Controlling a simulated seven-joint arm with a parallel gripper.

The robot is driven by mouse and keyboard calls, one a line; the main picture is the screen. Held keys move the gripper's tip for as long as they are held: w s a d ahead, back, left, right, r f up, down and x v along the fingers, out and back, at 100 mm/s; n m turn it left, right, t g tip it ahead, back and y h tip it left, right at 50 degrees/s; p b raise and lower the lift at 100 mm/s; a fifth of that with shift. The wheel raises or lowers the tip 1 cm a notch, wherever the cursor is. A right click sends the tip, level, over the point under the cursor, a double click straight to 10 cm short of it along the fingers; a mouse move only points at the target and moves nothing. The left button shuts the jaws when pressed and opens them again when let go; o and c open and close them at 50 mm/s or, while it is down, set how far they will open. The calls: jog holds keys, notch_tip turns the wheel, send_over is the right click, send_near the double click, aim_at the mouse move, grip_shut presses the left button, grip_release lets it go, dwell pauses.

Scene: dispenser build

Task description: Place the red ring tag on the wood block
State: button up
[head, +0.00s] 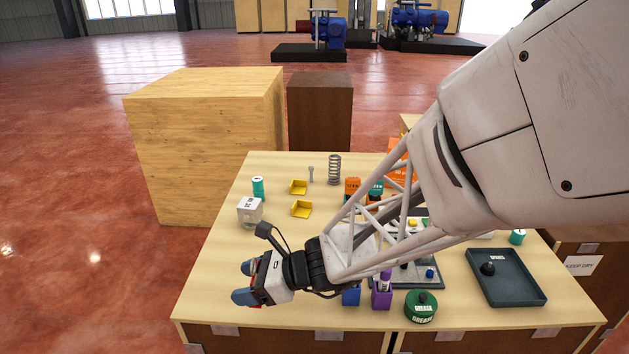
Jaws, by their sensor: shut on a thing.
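My gripper (244,283) is at the table's front left edge, with its blue fingertips pointing left. I cannot identify the red ring tag anywhere in view. A large pale wood block (200,150) stands on the floor behind and left of the table, apart from my gripper. A smaller dark brown block (320,112) stands beside it. I cannot tell from the picture which block the task names.
The table (225,311) holds a clear labelled cube (250,211), a teal cylinder (258,188), yellow bins (301,209), a spring (334,170), purple holder (381,297), green grease tin (421,307) and dark tray (506,284). My arm hides the table's middle.

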notch_tip(320, 180, up, 11)
jog(key=w+d+m+t+h, duration=0.2)
jog(key=w+d+m+t, duration=0.4)
jog(key=w+d, duration=1.35)
jog(key=w+d+m+t+h, duration=0.2)
jog(key=w+d, duration=0.1)
jog(key=d, duration=1)
jog(key=w+d+m+t+h, duration=0.2)
jog(key=d+m, duration=0.1)
jog(key=d, duration=1.1)
jog(key=w+d+m+t+h, duration=0.2)
jog(key=w+d, duration=0.1)
jog(key=d, duration=1)
notch_tip(320, 180, down, 5)
jog(key=shift+s+d+f, duration=0.1)
jog(key=shift+s, duration=0.05)
jog(key=shift+f, duration=0.3)
